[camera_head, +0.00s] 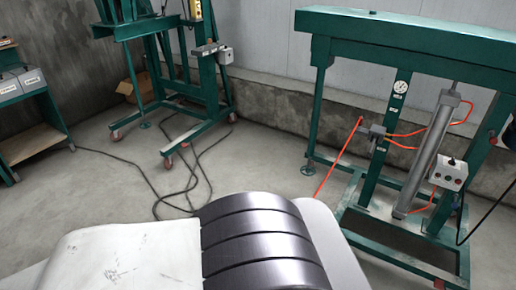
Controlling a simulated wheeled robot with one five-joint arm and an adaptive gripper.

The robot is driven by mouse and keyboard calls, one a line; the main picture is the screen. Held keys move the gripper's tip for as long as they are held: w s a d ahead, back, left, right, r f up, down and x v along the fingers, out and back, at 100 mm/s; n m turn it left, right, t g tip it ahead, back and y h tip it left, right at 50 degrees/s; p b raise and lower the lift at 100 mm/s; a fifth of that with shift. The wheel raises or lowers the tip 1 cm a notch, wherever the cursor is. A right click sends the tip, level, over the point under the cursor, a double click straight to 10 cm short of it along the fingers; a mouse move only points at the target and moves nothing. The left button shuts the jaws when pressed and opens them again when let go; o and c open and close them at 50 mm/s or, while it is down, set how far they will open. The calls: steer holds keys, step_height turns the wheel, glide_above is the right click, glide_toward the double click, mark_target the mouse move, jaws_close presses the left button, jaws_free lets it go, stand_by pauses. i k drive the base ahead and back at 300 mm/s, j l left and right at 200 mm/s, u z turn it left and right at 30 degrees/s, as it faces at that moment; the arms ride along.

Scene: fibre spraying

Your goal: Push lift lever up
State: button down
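A green press-like machine (375,30) stands at the right, with a gauge and a slanted grey cylinder (428,155). A small white control box (449,174) on it has a small dark knob or lever on top and buttons on its face. Which part is the lift lever, and its position, I cannot tell. A second green frame on wheels (205,85) stands at the back, with a grey box (225,56) and a yellow control piece (195,10) on it. My gripper is not in view. My own white and dark ribbed body fills the bottom middle.
Black cables (190,190) lie on the floor near the back frame. An orange hose (338,160) runs down beside the right machine. A green bench with grey boxes (22,84) is at the left, a cardboard box (133,88) behind. The left-centre floor is mostly open.

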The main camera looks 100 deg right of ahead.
mark_target(369, 156)
steer(key=z, duration=4.5)
steer(key=i+l+u, duration=0.1)
steer(key=i+u, duration=0.35)
steer(key=i+l+u, duration=0.2)
steer(key=i+u, duration=0.15)
steer(key=u, duration=0.15)
steer(key=i+l+u, duration=0.3)
steer(key=u, duration=0.15)
steer(key=i+l+u, duration=0.25)
steer(key=l+u, duration=0.25)
